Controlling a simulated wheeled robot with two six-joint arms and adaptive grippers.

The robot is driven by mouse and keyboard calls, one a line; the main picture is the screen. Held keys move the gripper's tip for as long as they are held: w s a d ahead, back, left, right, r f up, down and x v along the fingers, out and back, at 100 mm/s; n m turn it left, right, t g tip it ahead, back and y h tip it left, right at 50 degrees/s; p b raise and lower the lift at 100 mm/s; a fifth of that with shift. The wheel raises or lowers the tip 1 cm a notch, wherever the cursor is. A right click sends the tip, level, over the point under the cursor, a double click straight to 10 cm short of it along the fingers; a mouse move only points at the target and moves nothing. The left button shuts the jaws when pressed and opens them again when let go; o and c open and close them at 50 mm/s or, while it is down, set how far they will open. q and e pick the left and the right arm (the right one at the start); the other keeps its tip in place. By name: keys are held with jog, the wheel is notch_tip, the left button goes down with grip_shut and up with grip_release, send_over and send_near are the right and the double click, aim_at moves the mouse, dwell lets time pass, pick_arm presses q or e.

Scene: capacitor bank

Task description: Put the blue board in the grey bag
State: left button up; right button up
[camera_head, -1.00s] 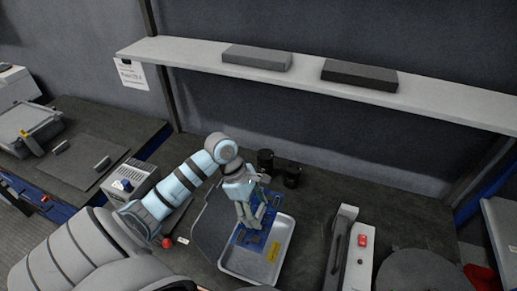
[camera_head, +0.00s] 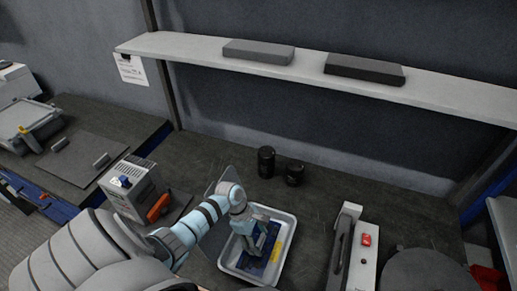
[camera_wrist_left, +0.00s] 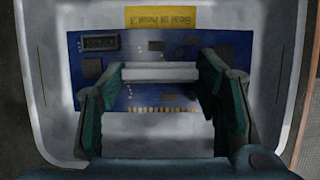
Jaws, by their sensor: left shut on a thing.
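The blue board (camera_head: 256,266) is in the white tray (camera_head: 286,226), and it fills the middle of the left wrist view (camera_wrist_left: 165,48). It carries dark chips, a white bar-shaped part (camera_wrist_left: 160,73) and a row of gold contacts. My left gripper (camera_head: 254,254) reaches down into the tray. In the wrist view its two fingers (camera_wrist_left: 160,78) are at the ends of the white part, shut on the board. Whether the board touches the tray floor is unclear. A grey upright sheet (camera_head: 219,178) is partly hidden behind my left arm; I cannot tell if it is the grey bag.
Two black cylinders (camera_head: 266,162) stand behind the tray. A grey box (camera_head: 128,190) is left, and a fixture with a red button (camera_head: 366,240) is right. A shelf (camera_head: 200,50) runs above.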

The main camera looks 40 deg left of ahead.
pick_arm(q)
jog(key=shift+f, duration=0.1)
jog(key=o, duration=1.3)
jog(key=shift+r, duration=0.35)
jog(key=v, duration=1.1)
jog(key=shift+s+a+r+p, duration=0.1)
jog(key=shift+s+r+p, duration=0.05)
jog(key=shift+r+p, duration=0.25)
